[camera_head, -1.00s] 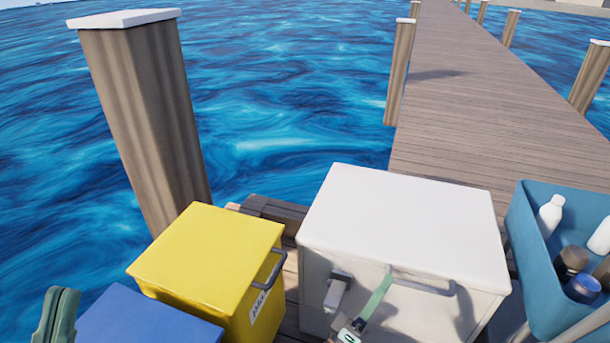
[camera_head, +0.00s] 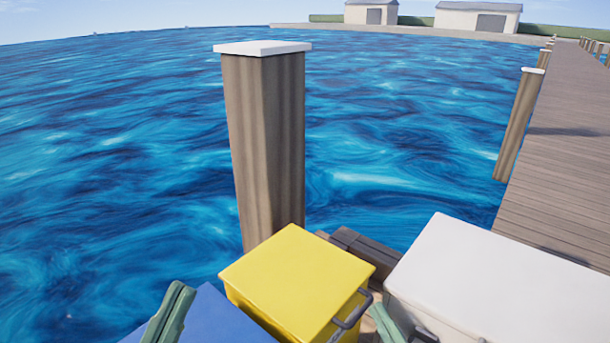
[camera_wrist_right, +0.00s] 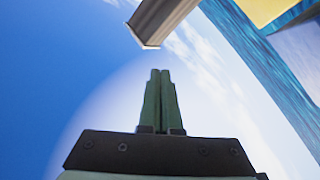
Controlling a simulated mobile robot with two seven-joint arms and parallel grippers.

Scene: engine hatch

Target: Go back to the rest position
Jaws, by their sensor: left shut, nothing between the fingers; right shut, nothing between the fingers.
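My left gripper (camera_head: 178,297) has green fingers and shows at the bottom left of the head view. Its fingers are together and empty, in front of the blue box. My right gripper (camera_head: 380,315) shows only in part at the bottom of the head view, between the yellow box and the white box. In the right wrist view the right gripper's green fingers (camera_wrist_right: 160,78) are pressed together with nothing between them. I cannot tell whether it touches either box.
A yellow box (camera_head: 290,275) with a dark handle stands between a blue box (camera_head: 225,320) and a white box (camera_head: 490,280). A wooden post (camera_head: 268,145) with a white cap rises behind. Water lies beyond, and a plank pier (camera_head: 560,180) runs back at the right.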

